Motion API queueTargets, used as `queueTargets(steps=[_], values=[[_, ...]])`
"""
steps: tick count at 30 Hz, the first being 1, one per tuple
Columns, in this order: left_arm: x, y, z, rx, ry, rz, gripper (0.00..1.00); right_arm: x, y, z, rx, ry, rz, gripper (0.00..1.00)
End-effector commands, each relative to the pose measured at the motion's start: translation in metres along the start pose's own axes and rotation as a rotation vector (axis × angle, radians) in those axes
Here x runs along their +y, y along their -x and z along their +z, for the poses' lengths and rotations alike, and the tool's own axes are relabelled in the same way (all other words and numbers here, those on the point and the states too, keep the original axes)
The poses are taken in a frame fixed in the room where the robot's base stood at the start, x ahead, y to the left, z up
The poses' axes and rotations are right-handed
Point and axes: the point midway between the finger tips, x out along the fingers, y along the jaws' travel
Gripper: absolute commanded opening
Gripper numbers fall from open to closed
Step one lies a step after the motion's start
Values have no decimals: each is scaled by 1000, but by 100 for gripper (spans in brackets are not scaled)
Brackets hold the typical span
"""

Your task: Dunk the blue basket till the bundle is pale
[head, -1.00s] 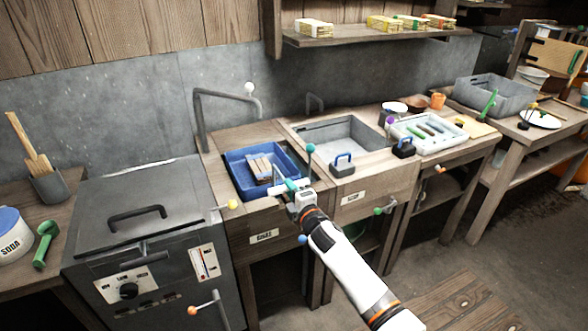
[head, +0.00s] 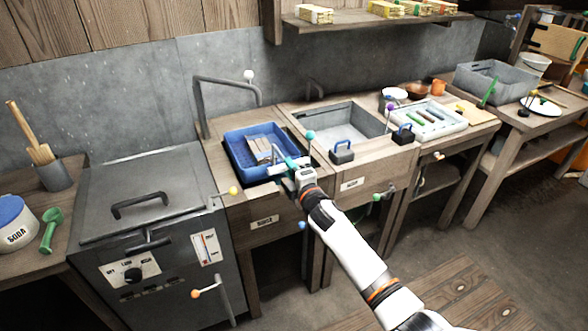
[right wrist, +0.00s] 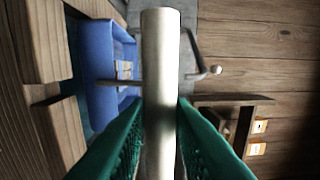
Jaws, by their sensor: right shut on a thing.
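The blue basket (head: 237,157) is at the basin opening in the counter left of the grey sink. Its rim stands slightly above the opening, with a dark gap along its right side. A bundle of light brown sticks (head: 259,150) lies in it; the exact shade is hard to judge. My right gripper (head: 293,168) is at the basket's front right corner. In the right wrist view its green fingers are shut on a grey metal bar (right wrist: 160,90), which looks like the basket's handle. The basket (right wrist: 100,60) shows beyond it. My left gripper is out of view.
A grey metal unit (head: 150,180) with a lid and knob stands left. A bent grey pipe (head: 225,83) rises behind the basket. The grey sink (head: 345,130) is to the right, with small blue-handled blocks (head: 342,152) on its front edge. A shelf (head: 370,24) hangs above.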

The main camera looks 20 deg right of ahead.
Motion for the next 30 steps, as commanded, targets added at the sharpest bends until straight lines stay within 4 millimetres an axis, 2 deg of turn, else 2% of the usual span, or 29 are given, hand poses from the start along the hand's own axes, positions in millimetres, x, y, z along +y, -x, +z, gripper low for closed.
queueTargets(steps=[1,3,30], values=[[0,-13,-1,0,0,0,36,20,1,2,0,-1,13,7],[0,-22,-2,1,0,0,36,32,2,2,0,-1,17,7],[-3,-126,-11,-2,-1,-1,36,147,4,3,-2,-1,15,7]])
